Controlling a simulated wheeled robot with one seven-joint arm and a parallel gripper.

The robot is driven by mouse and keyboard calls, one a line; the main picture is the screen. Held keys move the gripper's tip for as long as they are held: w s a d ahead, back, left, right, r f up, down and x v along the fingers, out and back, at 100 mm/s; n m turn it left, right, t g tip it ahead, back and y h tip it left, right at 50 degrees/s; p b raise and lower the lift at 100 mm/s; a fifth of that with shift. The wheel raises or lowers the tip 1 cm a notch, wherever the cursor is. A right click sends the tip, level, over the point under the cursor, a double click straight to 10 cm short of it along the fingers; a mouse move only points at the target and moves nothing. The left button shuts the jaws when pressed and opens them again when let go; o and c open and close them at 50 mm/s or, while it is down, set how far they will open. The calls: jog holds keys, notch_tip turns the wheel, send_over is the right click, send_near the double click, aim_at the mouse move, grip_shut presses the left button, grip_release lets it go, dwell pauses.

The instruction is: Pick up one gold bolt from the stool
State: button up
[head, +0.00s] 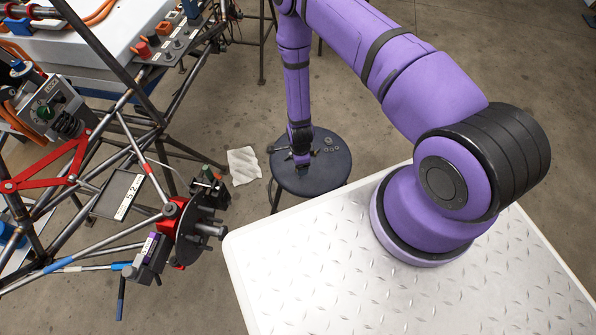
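A round dark blue stool (335,172) stands on the floor beyond my base. Several small metal parts (328,145) lie on the right rear of its seat. They look greyish and are too small to tell gold bolts from nuts or washers. My gripper (302,170) points down over the middle of the seat, to the left of these parts. Whether its fingertips touch the seat cannot be told. The fingers are small and dark against the seat, so their opening and anything between them cannot be made out. My arm hides part of the stool's rear edge.
A tube chassis (128,110) with a red link, wheel hub (196,230) and cables fills the left side. A crumpled white cloth (243,166) lies on the floor left of the stool. The floor right of the stool is clear.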

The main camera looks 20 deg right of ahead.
jog(key=shift+w+a+f, duration=0.1)
jog(key=shift+f, duration=1.75)
jog(key=shift+w+a+f, duration=0.1)
jog(key=shift+f, duration=1.7)
jog(key=shift+c, duration=0.4)
jog(key=c, duration=0.9)
